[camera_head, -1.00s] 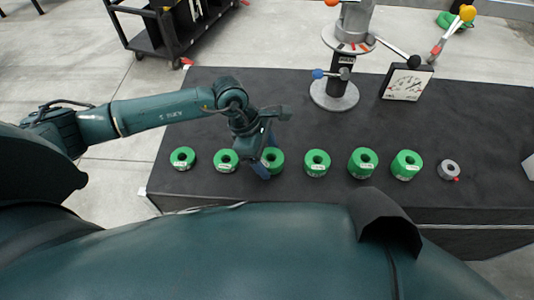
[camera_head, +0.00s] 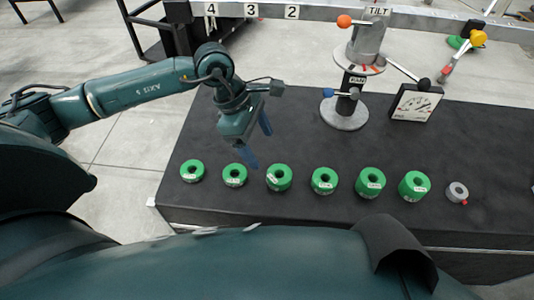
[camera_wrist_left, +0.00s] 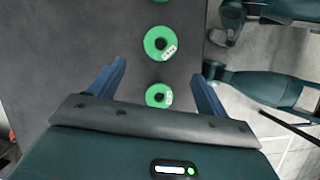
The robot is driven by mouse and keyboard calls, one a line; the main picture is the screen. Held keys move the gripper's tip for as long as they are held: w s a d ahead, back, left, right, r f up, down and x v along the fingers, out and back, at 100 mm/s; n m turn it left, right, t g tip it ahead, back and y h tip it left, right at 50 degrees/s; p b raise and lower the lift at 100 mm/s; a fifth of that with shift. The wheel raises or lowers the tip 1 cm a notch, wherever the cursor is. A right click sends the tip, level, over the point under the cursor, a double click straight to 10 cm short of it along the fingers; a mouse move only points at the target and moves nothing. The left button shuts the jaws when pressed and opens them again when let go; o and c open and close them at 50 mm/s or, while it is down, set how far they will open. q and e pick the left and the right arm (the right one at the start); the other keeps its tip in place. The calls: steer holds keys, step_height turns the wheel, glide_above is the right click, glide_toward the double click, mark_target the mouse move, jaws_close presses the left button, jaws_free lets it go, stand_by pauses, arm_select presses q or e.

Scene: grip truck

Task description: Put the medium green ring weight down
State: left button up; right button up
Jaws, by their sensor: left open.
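Several green ring weights stand in a row along the front of the black table in the head view, growing larger toward the right. The third from the left (camera_head: 279,177) is mid-sized and rests on the table; I cannot tell surely which is the medium one. My left gripper (camera_head: 258,143) is open and empty, above and behind the second and third rings. In the left wrist view its blue fingers (camera_wrist_left: 160,75) are spread, with one green ring (camera_wrist_left: 158,95) seen between them and another (camera_wrist_left: 160,42) beyond, both apart from the fingers. My right gripper is out of view.
A small grey ring (camera_head: 456,193) sits at the row's right end. Behind the row stand a grey post with knobs (camera_head: 345,110) and a white-faced gauge (camera_head: 415,103). The black table top (camera_head: 300,140) is bare between them and the rings.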

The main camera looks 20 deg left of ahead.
arm_select(q)
steer(key=s+d+r+n+g+h, duration=0.35)
steer(key=s+d+h, duration=0.45)
steer(key=d, duration=0.5)
steer(key=d+r+n+t+h, duration=0.5)
steer(key=r+n+t+h, duration=0.35)
steer(key=n, duration=0.45)
steer(key=w+a+f+n+t+y, duration=0.15)
steer(key=a+n+t+y, duration=0.35)
steer(key=n, duration=0.7)
steer(key=w+a+f+n+t+y, duration=0.1)
steer(key=a+f+n+t+y, duration=0.2)
steer(key=n+t+y, duration=0.55)
steer(key=s+a+f+n+g+y, duration=0.1)
steer(key=s+a+f+n+g, duration=0.1)
steer(key=f+n, duration=0.4)
steer(key=s+a+f+n+g+y, duration=0.2)
steer(key=s+a+f+n+g, duration=0.1)
steer(key=f+n, duration=0.3)
steer(key=shift+s+a+n, duration=0.5)
steer(key=shift+a+n, duration=0.05)
steer(key=shift+n, duration=0.45)
steer(key=shift+g, duration=0.25)
